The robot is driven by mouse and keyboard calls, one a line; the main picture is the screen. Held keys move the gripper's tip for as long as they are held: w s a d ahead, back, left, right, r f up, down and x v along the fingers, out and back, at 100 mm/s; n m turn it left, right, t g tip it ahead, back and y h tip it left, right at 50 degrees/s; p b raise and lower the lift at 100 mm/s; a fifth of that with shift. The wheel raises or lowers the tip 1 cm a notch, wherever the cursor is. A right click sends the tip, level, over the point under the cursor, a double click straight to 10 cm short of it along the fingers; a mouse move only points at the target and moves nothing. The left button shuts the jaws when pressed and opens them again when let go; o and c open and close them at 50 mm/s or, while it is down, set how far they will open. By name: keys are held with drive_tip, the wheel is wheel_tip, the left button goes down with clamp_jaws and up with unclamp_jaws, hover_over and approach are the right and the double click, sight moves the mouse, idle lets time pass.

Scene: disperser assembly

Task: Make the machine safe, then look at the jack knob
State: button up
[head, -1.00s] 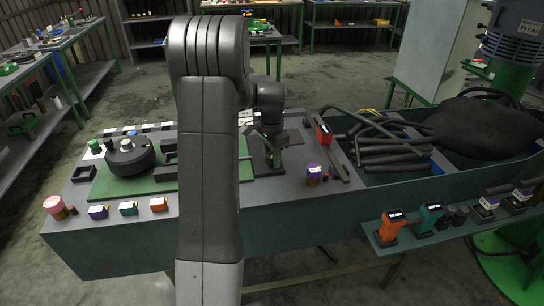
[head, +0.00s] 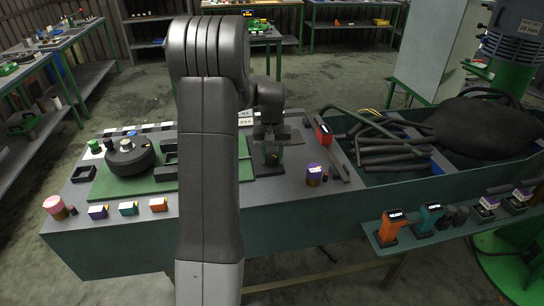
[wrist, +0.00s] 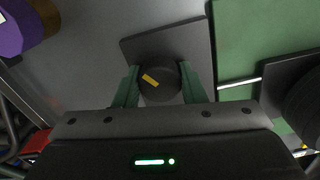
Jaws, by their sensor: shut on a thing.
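My gripper (wrist: 159,70) has its two green fingers on either side of a black round knob (wrist: 161,88) in the wrist view, shut on it. The knob has a short yellow mark on its face, lying at a slant. It sits over a dark square plate (wrist: 140,44) on the grey bench top. In the head view my gripper (head: 270,157) is low over the plate, right of the green mat (head: 112,184); the knob is mostly hidden there. I cannot tell whether it is the jack knob, as no label on it is readable.
A purple-sided pot (head: 314,175) stands close by on the right, with a red device (head: 323,135) behind it. A dark round disc (head: 130,157) lies on the mat. A bin (head: 400,186) of black rods and a sack adjoins the bench. Small coloured blocks line the front edge.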

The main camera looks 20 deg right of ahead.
sight(272, 155)
drive_tip(key=n, duration=0.4)
drive_tip(key=shift+n, duration=0.3)
drive_tip(key=shift+r+n, duration=0.1)
drive_tip(key=shift+n, duration=2.2)
drive_tip(key=o, duration=1)
wheel_tip(272, 155, up, 14)
drive_tip(key=shift+b, duration=0.45)
drive_tip(key=shift+f, duration=0.2)
